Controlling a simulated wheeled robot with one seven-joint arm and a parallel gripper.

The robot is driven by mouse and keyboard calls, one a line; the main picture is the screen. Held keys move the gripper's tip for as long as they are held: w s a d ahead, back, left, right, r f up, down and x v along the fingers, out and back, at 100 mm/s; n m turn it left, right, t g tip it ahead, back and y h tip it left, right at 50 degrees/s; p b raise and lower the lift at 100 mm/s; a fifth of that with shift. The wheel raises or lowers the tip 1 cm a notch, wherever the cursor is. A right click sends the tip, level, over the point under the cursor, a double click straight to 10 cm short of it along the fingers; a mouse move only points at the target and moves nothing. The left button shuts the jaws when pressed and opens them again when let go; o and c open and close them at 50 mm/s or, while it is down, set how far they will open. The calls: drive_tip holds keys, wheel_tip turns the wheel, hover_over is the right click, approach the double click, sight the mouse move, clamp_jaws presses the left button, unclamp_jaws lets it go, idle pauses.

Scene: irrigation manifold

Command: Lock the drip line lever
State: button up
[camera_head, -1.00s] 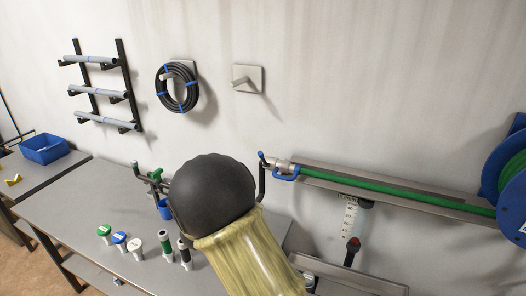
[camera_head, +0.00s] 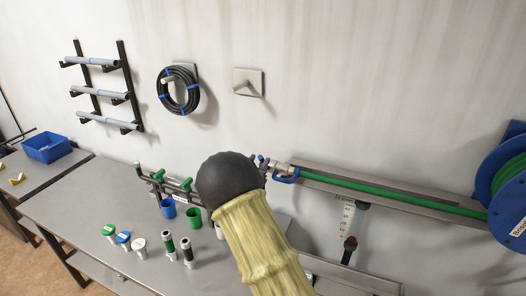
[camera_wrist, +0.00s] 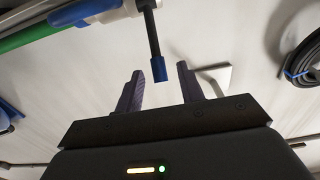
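A lever, a black rod with a blue tip (camera_wrist: 159,68), shows in the wrist view, hanging from a grey metal coupling (camera_wrist: 118,10). My gripper (camera_wrist: 161,71) is open, with one dark finger on each side of the blue tip. I see a gap on both sides and no clear contact. In the head view my gripper (camera_head: 261,163) is at the left end of the green drip line (camera_head: 385,190), mostly behind my arm. The blue handle (camera_head: 286,176) beside the coupling shows just right of it; the rod's blue tip is hidden there.
A metal rail (camera_head: 430,205) carries the line to a blue reel (camera_head: 500,180). A wall plate (camera_head: 247,82) and coiled black hose (camera_head: 178,90) are above left. The bench (camera_head: 85,205) holds caps, blue and green cups and a small manifold.

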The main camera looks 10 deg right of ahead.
drive_tip(key=p+x, duration=0.1)
drive_tip(key=x, duration=0.3)
drive_tip(key=shift+w+d, duration=0.2)
drive_tip(key=shift+w, duration=0.05)
clamp_jaws()
